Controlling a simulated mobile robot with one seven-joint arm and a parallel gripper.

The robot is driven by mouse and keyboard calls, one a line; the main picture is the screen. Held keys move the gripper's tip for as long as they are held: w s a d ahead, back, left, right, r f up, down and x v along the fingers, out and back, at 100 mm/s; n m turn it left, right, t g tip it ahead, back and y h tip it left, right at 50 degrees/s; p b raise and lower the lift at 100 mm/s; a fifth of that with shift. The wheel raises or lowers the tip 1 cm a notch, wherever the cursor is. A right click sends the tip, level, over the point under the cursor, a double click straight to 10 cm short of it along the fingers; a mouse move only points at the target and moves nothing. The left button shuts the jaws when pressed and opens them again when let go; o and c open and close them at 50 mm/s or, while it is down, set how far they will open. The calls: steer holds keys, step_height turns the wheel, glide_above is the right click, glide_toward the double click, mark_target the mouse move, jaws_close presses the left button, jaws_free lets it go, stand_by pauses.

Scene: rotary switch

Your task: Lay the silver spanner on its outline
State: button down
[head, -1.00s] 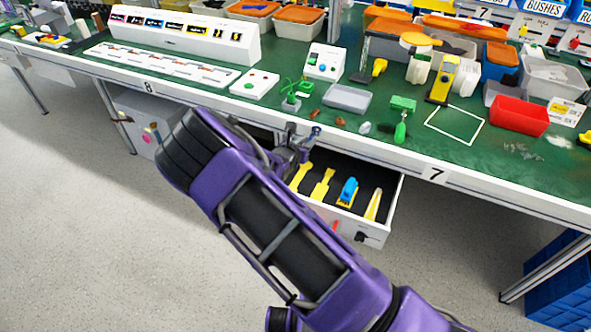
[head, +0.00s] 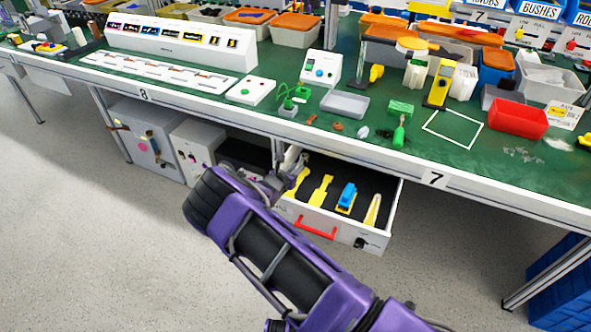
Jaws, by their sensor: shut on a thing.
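My gripper (head: 285,181) is small in the head view, at the left side of the open drawer (head: 289,207). It is shut on a small grey thing that I take to be the silver spanner; the arm and jaws hide most of it. The dark drawer floor bears yellow tool-shaped outlines. The leftmost yellow outline (head: 298,186) is just right of my gripper, and another bare yellow outline (head: 321,190) lies to its right. I cannot tell whether the held thing touches the drawer floor.
A blue tool (head: 347,195) lies in the drawer, with another yellow shape (head: 373,210) right of it. The drawer front has a red handle (head: 315,228). The green workbench (head: 300,127) overhangs the drawer's back. Grey cabinets (head: 150,150) stand under the bench at left.

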steer(key=shift+f+b, duration=0.55)
steer(key=c, duration=0.8)
jaws_free()
steer(key=shift+o, duration=0.2)
steer(key=shift+r, duration=0.1)
steer(key=shift+r+p, duration=0.35)
steer(key=shift+p, duration=0.1)
steer(key=p+v, duration=0.1)
steer(key=v, duration=1.1)
steer(key=shift+r+p, duration=0.15)
steer(key=shift+p, duration=0.25)
